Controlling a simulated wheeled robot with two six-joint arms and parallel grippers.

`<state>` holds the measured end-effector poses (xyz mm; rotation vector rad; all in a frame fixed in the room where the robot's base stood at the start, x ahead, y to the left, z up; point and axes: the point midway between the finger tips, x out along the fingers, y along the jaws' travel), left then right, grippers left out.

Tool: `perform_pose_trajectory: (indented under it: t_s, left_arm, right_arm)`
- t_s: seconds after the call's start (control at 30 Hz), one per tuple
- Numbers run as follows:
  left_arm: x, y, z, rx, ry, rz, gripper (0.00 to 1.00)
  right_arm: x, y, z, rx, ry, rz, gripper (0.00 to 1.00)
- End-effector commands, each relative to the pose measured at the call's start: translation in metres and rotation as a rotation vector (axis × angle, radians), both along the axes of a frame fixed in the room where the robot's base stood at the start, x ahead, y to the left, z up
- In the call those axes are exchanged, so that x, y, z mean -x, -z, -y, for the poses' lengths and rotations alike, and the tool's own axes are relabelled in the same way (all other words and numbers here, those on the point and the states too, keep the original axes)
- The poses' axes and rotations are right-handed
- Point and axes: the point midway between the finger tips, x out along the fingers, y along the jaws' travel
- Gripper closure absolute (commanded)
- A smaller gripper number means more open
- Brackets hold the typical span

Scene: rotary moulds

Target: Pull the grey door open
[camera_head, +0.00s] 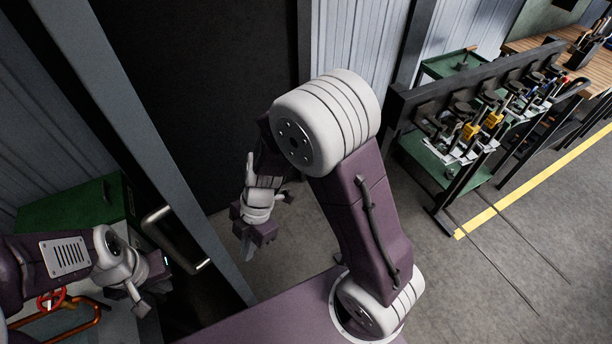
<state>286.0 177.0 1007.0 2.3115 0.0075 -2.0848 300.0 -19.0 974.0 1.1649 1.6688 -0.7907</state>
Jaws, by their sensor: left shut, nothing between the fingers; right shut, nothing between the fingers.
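A long grey upright panel (150,140), which appears to be the grey door seen nearly edge-on, slants from the upper left to the lower middle. A metal bar handle (158,229) stands out on its left side. My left gripper (142,304) is shut and empty, below and left of the handle and apart from it. My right gripper (248,252) is shut and empty, pointing down just right of the panel's lower part. I cannot tell whether the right gripper touches the panel. My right arm hides part of the area beyond.
A dark surface or opening (215,80) lies behind the panel. A green-topped cabinet (70,208) and orange tubing with a red wheel (52,300) are at the lower left. A rack of clamps (470,120) stands at the right. Grey floor (500,265) with a yellow line is clear at the lower right.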

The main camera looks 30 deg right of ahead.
Motion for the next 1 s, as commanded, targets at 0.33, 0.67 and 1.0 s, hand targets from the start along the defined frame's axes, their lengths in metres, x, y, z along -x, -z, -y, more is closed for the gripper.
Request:
perform_pose_trajectory:
  t_s: [0.33, 0.67, 1.0]
  left_arm:
    - [0.000, 0.006, 0.000, 0.000, 0.001, 0.000, 1.00]
    - [0.000, 0.003, 0.000, 0.000, 0.000, 0.000, 1.00]
    - [0.000, 0.002, 0.000, 0.000, 0.000, 0.000, 1.00]
  right_arm:
    - [0.011, 0.000, -0.014, -0.003, 0.023, -0.002, 1.00]
    - [0.007, -0.019, -0.008, -0.006, 0.026, 0.003, 1.00]
    - [0.000, -0.079, 0.016, -0.004, 0.025, 0.001, 1.00]
